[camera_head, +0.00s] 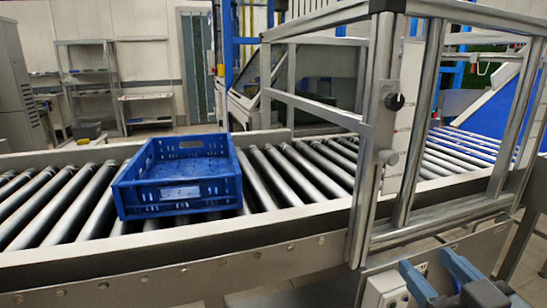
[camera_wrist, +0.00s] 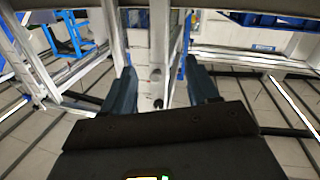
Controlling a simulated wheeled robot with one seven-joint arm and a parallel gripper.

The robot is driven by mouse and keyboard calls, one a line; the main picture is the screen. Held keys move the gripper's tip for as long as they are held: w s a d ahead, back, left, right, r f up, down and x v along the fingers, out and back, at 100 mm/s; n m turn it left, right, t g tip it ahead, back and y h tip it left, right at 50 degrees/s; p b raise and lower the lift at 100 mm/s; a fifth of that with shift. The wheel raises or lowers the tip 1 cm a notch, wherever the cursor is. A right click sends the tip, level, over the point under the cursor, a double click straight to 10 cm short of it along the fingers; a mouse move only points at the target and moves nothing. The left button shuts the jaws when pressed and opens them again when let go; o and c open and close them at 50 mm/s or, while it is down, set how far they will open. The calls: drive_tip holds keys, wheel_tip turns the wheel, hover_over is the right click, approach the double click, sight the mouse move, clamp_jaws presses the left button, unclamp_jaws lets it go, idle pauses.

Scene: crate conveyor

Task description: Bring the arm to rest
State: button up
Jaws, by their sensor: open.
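My gripper (camera_head: 427,262) shows at the lower right of the head view, in front of the conveyor's near side rail. In the wrist view, its two blue-grey fingers (camera_wrist: 160,72) stand well apart with nothing held between them. A metal post of the frame shows beyond the gap, and I cannot tell how far off it is. Most of my arm is out of view. A blue plastic crate (camera_head: 128,197) sits on the conveyor rollers at the left, well away from my gripper. No contents show in the crate.
The roller conveyor (camera_head: 290,188) runs across the head view. An aluminium frame (camera_head: 362,200) with clear panels stands over it, close to my gripper. A white box (camera_head: 395,287) is low beside my gripper. Grey shelves (camera_head: 85,60) stand far back at the left.

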drive_tip(key=s+f+m+g+h+p, duration=0.1)
drive_tip(key=s+f, duration=0.3)
drive_tip(key=s, duration=0.4)
drive_tip(key=s+a+f+m+h, duration=0.15)
drive_tip(key=s+f, duration=0.25)
drive_tip(key=s, duration=0.4)
drive_tip(key=s+f+m+g+p, duration=0.1)
drive_tip(key=s+f, duration=0.2)
drive_tip(key=s, duration=0.5)
drive_tip(key=v, duration=1)
drive_tip(key=shift+d+f+g+y, duration=0.35)
drive_tip(key=shift+d+g, duration=0.05)
drive_tip(key=shift+d, duration=0.2)
